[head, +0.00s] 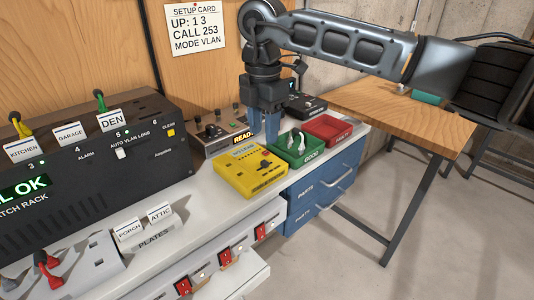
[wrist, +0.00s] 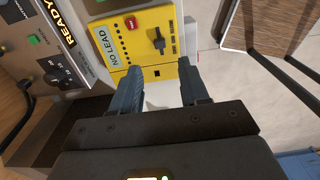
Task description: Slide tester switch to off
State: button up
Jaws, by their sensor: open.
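The yellow tester (head: 236,176) lies on the white bench top in the middle of the head view. In the wrist view the tester (wrist: 165,74) shows a "NO LEAD" display, a row of dark dots, a red button and a black switch (wrist: 158,42) near its right side. The switch also shows in the head view (head: 265,165); I cannot read its position labels. My gripper (head: 264,142) points down just behind the tester. In the wrist view its two blue fingers (wrist: 162,70) are apart and empty at the tester's near edge, clear of the switch.
A green tray (head: 299,155) marked "GOOD" and a red tray (head: 326,132) stand right of the tester. A "READY" control box (head: 216,134) is behind it. A black patch rack (head: 90,170) fills the left.

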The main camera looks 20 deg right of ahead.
aim_at(265, 162)
jog(key=shift+d+f, duration=0.15)
jog(key=shift+f, duration=0.05)
notch_tip(265, 162, down, 7)
jog(key=shift+f+p, duration=0.15)
jog(key=shift+p, duration=0.6)
jog(key=shift+c, duration=0.4)
grip_shut()
